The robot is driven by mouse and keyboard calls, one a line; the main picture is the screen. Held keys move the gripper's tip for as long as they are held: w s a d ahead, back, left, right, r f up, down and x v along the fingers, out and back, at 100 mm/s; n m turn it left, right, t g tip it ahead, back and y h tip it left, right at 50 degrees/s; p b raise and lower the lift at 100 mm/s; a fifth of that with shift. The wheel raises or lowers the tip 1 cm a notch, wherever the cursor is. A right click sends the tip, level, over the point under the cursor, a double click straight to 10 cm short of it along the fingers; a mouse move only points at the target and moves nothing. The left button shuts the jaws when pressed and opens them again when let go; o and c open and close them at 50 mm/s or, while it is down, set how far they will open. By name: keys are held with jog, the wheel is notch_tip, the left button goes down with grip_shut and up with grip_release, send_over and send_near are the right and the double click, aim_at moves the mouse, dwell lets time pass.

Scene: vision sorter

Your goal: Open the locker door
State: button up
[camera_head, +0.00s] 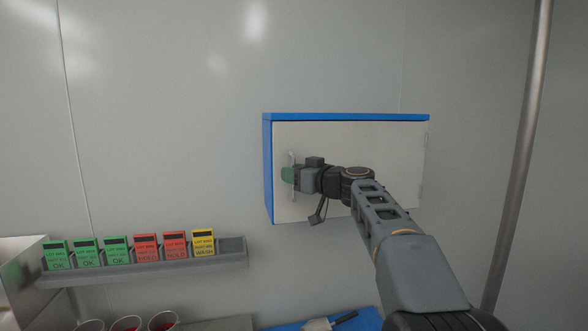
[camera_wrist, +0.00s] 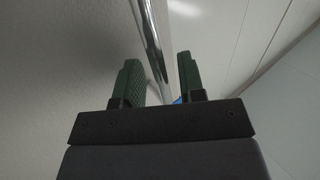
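The locker (camera_head: 267,170) is a blue box on the wall with a pale grey door (camera_head: 370,145). The door appears shut. A vertical metal handle (camera_head: 292,158) is near the door's left edge. My gripper (camera_head: 288,174) is at this handle, with its green fingers around the handle's middle. In the wrist view, the shiny handle bar (camera_wrist: 151,40) runs between the two fingers of my gripper (camera_wrist: 159,72). The fingers stand apart, with gaps visible beside the bar. My wrist hides part of the door.
A grey rack (camera_head: 150,268) on the lower left holds several green, red and yellow tags. Cups (camera_head: 126,323) stand below it. A scoop-like tool (camera_head: 330,321) lies on a blue surface at the bottom. A metal pole (camera_head: 522,150) stands at right. The wall left of the locker is clear.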

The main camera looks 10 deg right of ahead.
jog(key=shift+w+a, duration=0.1)
grip_shut()
dwell(0.4)
